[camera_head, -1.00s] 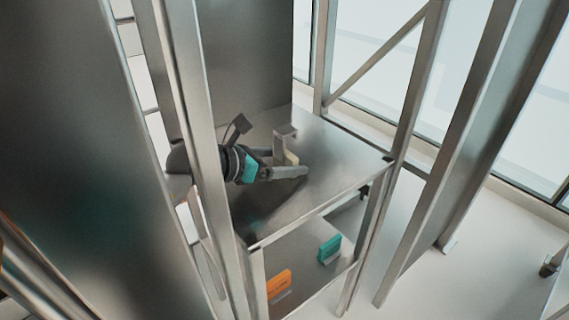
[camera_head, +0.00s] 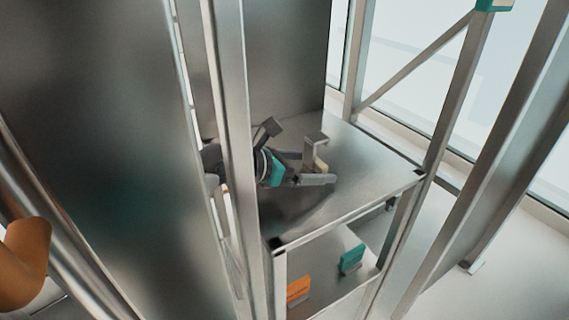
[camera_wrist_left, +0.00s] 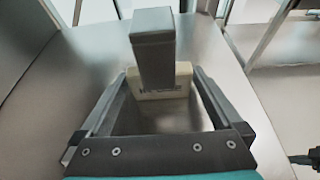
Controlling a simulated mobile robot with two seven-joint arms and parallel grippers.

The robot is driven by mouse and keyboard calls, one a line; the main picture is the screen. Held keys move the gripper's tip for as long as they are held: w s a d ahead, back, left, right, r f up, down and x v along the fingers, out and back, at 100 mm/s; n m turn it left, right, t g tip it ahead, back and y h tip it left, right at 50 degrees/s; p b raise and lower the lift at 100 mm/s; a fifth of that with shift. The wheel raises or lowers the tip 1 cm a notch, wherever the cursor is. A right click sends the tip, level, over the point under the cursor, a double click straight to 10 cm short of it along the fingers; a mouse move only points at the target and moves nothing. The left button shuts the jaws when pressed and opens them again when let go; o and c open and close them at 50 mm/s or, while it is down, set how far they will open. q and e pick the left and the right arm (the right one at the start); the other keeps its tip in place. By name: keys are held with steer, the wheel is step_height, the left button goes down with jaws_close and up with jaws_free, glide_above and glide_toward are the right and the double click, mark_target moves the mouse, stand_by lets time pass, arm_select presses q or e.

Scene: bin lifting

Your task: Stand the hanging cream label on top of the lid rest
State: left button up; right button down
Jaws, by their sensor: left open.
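The cream label (camera_head: 321,165) with dark lettering is at the front of a grey bracket on the metal shelf top. It also shows in the left wrist view (camera_wrist_left: 178,84), partly hidden behind the bracket's block-like top (camera_wrist_left: 153,45). This upright grey bracket (camera_head: 316,139) with a flat top looks like the lid rest. My left gripper (camera_head: 318,168) is open, its fingers on either side of the label. In the left wrist view a gap shows between the label and each finger; contact is hard to judge. My right gripper is not in view.
The shelf top (camera_head: 375,175) is bare to the right. A metal upright (camera_head: 236,120) crosses in front of my left arm. Orange (camera_head: 298,290) and teal (camera_head: 351,259) labels stand on the lower shelf. A large metal panel (camera_head: 90,110) fills the left.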

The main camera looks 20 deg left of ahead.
arm_select(q)
steer(key=p+v, duration=0.2)
steer(key=v, duration=0.9)
steer(key=shift+s+r, duration=0.1)
steer(key=shift+r, duration=0.05)
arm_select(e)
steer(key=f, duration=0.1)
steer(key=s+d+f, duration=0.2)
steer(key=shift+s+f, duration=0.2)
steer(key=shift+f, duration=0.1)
